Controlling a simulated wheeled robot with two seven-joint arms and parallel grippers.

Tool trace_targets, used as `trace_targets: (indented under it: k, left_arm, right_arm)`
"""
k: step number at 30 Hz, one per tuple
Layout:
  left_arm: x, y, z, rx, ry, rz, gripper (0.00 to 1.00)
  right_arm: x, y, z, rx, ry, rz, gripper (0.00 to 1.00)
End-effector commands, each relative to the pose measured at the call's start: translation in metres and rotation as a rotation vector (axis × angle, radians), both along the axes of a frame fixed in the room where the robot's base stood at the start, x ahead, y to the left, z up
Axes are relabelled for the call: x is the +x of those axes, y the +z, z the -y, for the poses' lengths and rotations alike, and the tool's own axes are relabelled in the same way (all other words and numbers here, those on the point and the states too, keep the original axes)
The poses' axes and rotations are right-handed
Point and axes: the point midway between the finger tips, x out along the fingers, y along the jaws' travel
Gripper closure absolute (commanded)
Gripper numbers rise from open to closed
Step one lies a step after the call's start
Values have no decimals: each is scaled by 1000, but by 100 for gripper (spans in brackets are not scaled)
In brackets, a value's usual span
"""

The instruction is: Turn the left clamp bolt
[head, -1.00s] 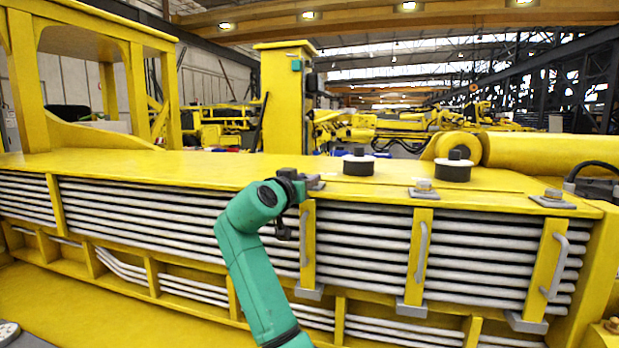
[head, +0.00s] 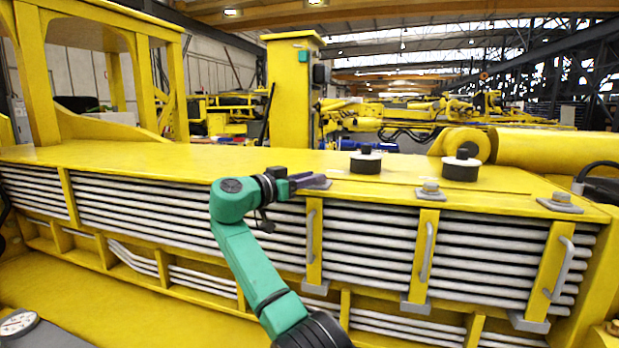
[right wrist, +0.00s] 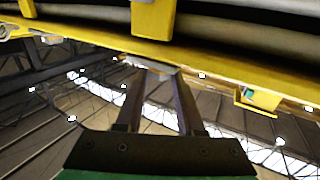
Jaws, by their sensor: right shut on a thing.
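The left clamp is a yellow bar (head: 314,265) with a grey handle, in front of the stacked grey pipes in the head view. Its grey top plate (head: 316,184) lies at the front edge of the yellow deck. My right gripper (head: 302,180), on the green arm, reaches in from the left at that plate and is shut on the left clamp bolt, which its fingers hide. In the right wrist view, the two dark fingers (right wrist: 160,82) reach up to the yellow edge, with a bit of grey plate at their tips. My left gripper is not in view.
Two more clamps with bolts, the middle one (head: 430,192) and the right one (head: 560,203), stand along the same edge. Two black-and-white round mounts (head: 366,162) (head: 460,169) sit on the deck (head: 200,168) behind. A yellow post (head: 290,90) rises behind it.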

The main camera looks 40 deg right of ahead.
Motion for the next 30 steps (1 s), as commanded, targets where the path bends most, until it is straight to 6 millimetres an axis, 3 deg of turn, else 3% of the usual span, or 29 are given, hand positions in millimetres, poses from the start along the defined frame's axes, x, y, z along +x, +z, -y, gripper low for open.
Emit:
trace_targets:
  k: [3, 4, 6, 15, 19, 30]
  left_arm:
    - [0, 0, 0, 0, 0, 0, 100]
    - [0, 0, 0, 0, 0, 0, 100]
    - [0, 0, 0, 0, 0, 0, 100]
    - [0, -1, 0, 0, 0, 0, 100]
    - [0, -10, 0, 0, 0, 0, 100]
    - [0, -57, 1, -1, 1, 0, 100]
  right_arm:
    - [0, 2, 0, -4, 2, 4, 100]
    - [0, 2, 1, -4, 2, 4, 59]
    - [0, 2, 1, -3, 1, 3, 32]
    - [0, 0, 0, -1, 1, 1, 32]
    - [-1, -3, -12, -1, 2, 3, 32]
    - [-13, -5, -113, -1, 4, 2, 32]
